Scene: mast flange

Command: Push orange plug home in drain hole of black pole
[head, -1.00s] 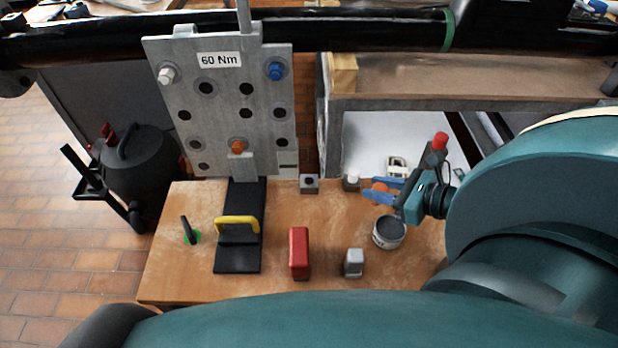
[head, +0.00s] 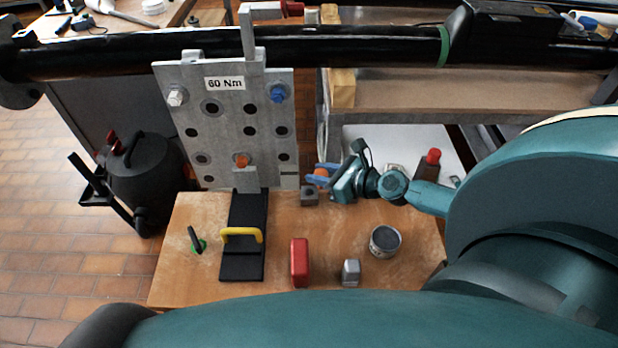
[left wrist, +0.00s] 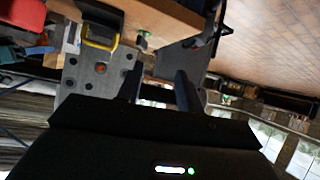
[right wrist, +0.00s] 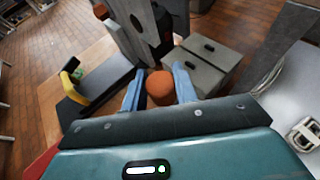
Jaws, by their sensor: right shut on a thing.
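The orange plug (head: 320,177) is held between the blue fingers of my right gripper (head: 318,174), right of the metal plate's lower edge. In the right wrist view the plug (right wrist: 160,84) shows as a rounded orange end between the fingers, clear of the black pole. The black pole (head: 330,47) runs across the top of the head view, with a green band near its right part. I cannot make out its drain hole. My left gripper (left wrist: 158,78) shows only in the left wrist view, its dark fingers apart with nothing between them.
A grey plate (head: 225,125) marked 60 Nm hangs before the pole, with holes, a blue bolt and an orange piece. The wooden table (head: 330,255) holds a yellow-handled black tool (head: 243,240), a red block (head: 299,262), a grey block and a tin (head: 385,241).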

